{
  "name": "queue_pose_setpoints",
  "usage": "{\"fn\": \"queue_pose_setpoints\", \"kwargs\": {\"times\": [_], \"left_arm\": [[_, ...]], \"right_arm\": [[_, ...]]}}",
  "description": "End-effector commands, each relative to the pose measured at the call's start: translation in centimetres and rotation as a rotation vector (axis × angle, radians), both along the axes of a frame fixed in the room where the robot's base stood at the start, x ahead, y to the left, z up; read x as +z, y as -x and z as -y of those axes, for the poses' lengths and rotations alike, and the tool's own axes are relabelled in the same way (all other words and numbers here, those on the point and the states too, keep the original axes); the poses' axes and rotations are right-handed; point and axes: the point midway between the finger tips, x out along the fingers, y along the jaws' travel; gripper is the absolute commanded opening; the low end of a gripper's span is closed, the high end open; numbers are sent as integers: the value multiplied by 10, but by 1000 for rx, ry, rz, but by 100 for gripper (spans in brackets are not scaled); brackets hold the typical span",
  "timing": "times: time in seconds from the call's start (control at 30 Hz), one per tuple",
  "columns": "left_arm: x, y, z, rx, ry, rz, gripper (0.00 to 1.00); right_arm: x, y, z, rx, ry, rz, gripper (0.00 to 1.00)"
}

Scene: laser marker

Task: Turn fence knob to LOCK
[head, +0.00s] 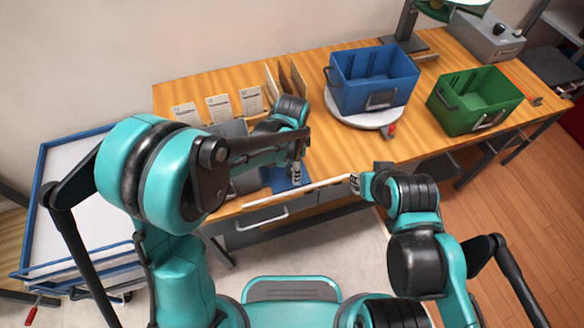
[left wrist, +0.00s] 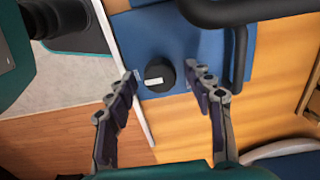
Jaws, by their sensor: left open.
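The fence knob (left wrist: 158,75) is a round black knob with a small white mark on its top, on a blue plate (left wrist: 178,38). My left gripper (left wrist: 166,88) is open, with one finger to each side of the knob in the left wrist view; I cannot tell whether either touches it. In the head view my left gripper (head: 296,174) points down over the blue plate (head: 281,182), and the knob is hidden. The long white fence bar (head: 285,195) runs along the table's front. My right gripper (head: 356,183) is at the bar's right end; its fingers are too small to read.
A blue bin (head: 345,94) stands on a white round turntable (head: 350,118), with a green bin (head: 456,121) farther right. Several cards (head: 218,108) stand at the back left. A thick black handle-like bar (left wrist: 239,55) is close to the left gripper's right finger.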

Motion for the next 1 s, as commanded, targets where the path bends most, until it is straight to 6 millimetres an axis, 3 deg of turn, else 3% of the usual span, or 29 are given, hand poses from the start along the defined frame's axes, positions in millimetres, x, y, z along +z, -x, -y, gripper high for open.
{"fn": "queue_pose_setpoints", "kwargs": {"times": [0.23, 0.4, 0.43, 0.77, 1.0], "left_arm": [[0, 0, 0, 0, 0, 0, 53], [0, 0, 0, 1, 0, 0, 8], [0, 0, 0, 1, 0, 0, 3], [-1, 0, 0, 27, 0, 0, 3], [-1, 0, 0, 146, 0, 0, 3]], "right_arm": [[0, 0, 0, 0, 0, 0, 31], [0, 0, 0, 0, 0, 0, 31], [0, 0, 0, 0, 0, 0, 31], [0, 0, 0, 0, 0, 0, 31], [-2, 0, 0, 0, 0, 0, 31]]}}
